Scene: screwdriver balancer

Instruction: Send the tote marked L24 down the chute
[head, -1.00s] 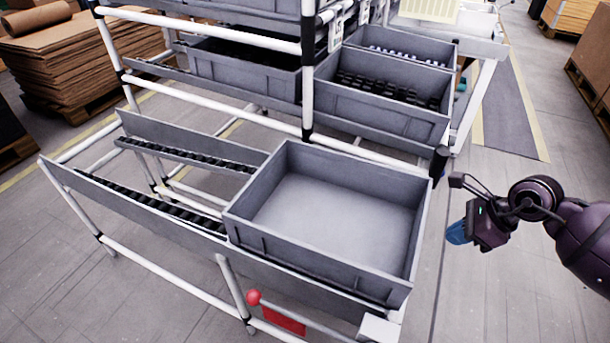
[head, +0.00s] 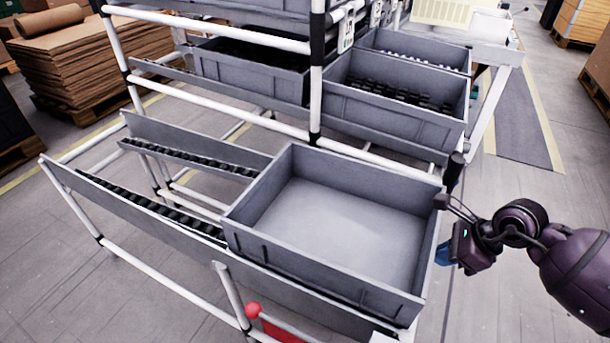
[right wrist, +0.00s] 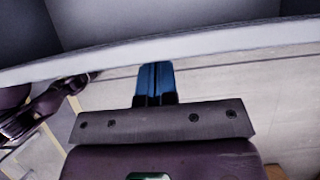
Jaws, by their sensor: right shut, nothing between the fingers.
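A large empty grey tote (head: 318,268) sits at the right end of the sloped roller chute (head: 150,207). I cannot read any mark on it. My right gripper (head: 444,255) is at the tote's right-hand wall, its blue fingers partly hidden by the wrist or the wall. In the right wrist view the blue fingers (right wrist: 155,82) are together and empty, with their tips by a pale edge (right wrist: 190,45). I cannot tell whether they touch it. My left gripper is not in the head view.
A red ball-ended lever (head: 254,310) stands at the chute's front rail. A rack behind holds grey bins of dark parts (head: 395,108). The rollers left of the tote are bare. Stacked cardboard (head: 75,62) lies at back left. Floor to the right is open.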

